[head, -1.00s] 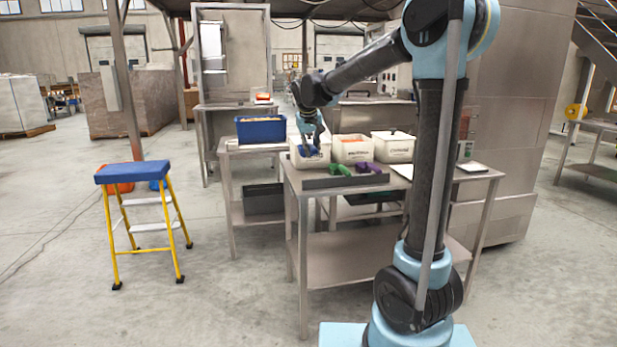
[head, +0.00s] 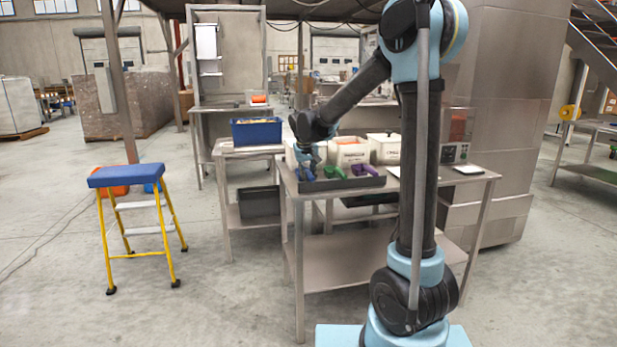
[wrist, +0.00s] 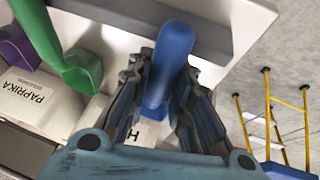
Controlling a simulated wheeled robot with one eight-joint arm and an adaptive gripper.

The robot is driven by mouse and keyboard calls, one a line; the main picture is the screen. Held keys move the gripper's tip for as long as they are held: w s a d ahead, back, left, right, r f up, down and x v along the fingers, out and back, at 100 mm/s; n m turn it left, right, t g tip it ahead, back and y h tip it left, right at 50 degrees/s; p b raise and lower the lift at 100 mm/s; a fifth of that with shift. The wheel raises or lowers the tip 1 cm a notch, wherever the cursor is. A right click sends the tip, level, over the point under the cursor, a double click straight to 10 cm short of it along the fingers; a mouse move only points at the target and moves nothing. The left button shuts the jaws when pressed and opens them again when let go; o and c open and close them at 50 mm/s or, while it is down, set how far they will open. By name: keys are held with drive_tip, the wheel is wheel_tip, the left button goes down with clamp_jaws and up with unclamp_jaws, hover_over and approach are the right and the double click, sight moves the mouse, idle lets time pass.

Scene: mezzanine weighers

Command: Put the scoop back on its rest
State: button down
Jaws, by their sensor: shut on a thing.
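My gripper (head: 306,170) is shut on a blue scoop, whose handle (wrist: 172,50) stands between the fingers in the wrist view. The dark grey rest (head: 345,184) is a long low rack along the table's near edge; it also shows as a grey bar in the wrist view (wrist: 215,42). The gripper and blue scoop are at the rest's left end. I cannot tell whether the scoop touches it. A green scoop (head: 336,173) and a purple scoop (head: 364,169) sit on the rest to the right.
White labelled bins (head: 351,151) stand behind the rest, one marked PAPRIKA. A white-lidded bin (head: 384,148) is to their right. A blue crate (head: 257,132) stands on the table at left. A blue-topped yellow step stool (head: 127,176) stands on the floor.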

drive_tip(key=c, duration=1.4)
unclamp_jaws()
drive_tip(key=shift+f, duration=0.1)
drive_tip(key=shift+c, duration=0.2)
drive_tip(key=d+v, duration=0.1)
drive_tip(key=v, duration=1.1)
drive_tip(key=s+d+f, duration=0.2)
drive_tip(key=s+d, duration=0.6)
drive_tip(key=d, duration=0.1)
drive_tip(key=s+d+f+m+g, duration=0.1)
drive_tip(key=s+d+f, duration=0.4)
drive_tip(key=s, duration=0.4)
drive_tip(key=s+d+f+m+g, duration=0.1)
drive_tip(key=s+d+f, duration=0.4)
drive_tip(key=s+f, duration=0.2)
drive_tip(key=s+d+f+m, duration=0.1)
drive_tip(key=s+d+f, duration=0.4)
drive_tip(key=s, duration=0.6)
drive_tip(key=shift+s+f+g+y, duration=0.3)
drive_tip(key=shift+s+f+g, duration=0.1)
drive_tip(key=shift+f, duration=0.45)
